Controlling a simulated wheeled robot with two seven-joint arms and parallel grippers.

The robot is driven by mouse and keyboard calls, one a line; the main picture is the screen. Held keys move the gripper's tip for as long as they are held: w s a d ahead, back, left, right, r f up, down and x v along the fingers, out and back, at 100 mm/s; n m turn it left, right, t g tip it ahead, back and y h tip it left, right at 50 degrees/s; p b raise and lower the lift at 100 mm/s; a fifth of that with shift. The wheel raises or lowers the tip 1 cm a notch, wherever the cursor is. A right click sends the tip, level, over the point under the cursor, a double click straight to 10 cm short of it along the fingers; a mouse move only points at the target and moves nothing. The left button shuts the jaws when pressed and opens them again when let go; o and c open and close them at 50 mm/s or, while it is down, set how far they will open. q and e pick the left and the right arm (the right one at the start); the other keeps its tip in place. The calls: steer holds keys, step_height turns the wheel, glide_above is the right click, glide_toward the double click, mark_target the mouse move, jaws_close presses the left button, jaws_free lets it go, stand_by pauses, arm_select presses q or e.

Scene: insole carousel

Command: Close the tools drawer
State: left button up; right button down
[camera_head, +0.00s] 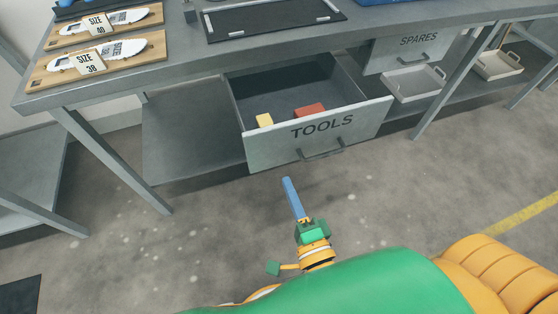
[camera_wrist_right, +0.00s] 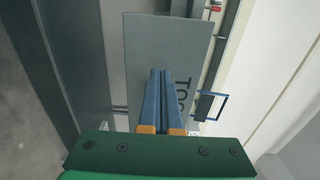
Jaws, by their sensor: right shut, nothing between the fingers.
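The tools drawer (camera_head: 262,152) stands pulled out under the workbench in the head view, its grey front marked TOOLS. A yellow block (camera_head: 264,120) and a red block (camera_head: 309,110) lie inside it. Its bar handle (camera_head: 321,150) is on the front's lower part. My right gripper (camera_head: 288,181) is shut and empty, its blue fingers pointing toward the drawer front from the near side, left of the handle. Contact cannot be told. My left gripper is not in view.
The spares drawer (camera_head: 409,48) is at the right under the bench. Pale trays (camera_head: 413,83) sit on the lower shelf. Bench legs (camera_head: 112,160) stand either side of the tools drawer. Insole boards (camera_head: 98,61) lie on the benchtop. The floor before the drawer is clear.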

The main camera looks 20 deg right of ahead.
mark_target(275, 153)
steer(key=w, duration=0.7)
steer(key=shift+a+p, duration=0.15)
steer(key=shift+p, duration=0.15)
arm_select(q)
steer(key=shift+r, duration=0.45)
arm_select(e)
steer(key=shift+w, duration=0.1)
